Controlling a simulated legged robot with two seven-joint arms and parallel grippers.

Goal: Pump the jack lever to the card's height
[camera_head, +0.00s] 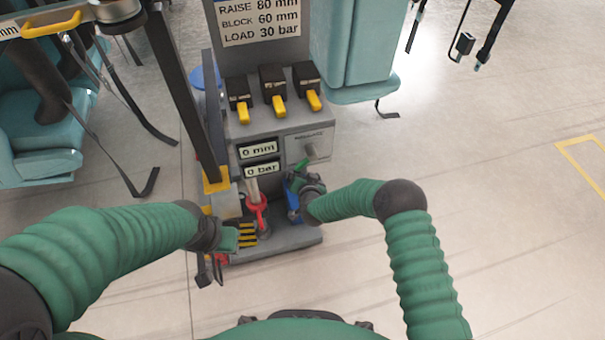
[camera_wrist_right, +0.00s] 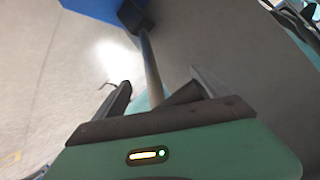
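The card (camera_head: 260,22) reads RAISE 80 mm, BLOCK 60 mm, LOAD 30 bar. Below it, the grey jack unit (camera_head: 285,132) has displays reading 0 mm (camera_head: 258,149) and 0 bar (camera_head: 261,169). A pale upright rod with a red part (camera_head: 258,212) stands at its base; I cannot tell if it is the jack lever. My right gripper (camera_head: 298,178) is at the unit's right front, beside a blue part (camera_head: 292,204). In the right wrist view its fingers are apart, with a grey rod (camera_wrist_right: 150,70) ending in a dark block between them. My left gripper (camera_head: 230,238) is low at the left front, its fingers unclear.
Three black switches with yellow levers (camera_head: 278,105) sit on top of the unit. A dark post (camera_head: 185,95) rises at its left. Teal seats stand at the left (camera_head: 40,130) and behind right (camera_head: 355,50), with hanging straps.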

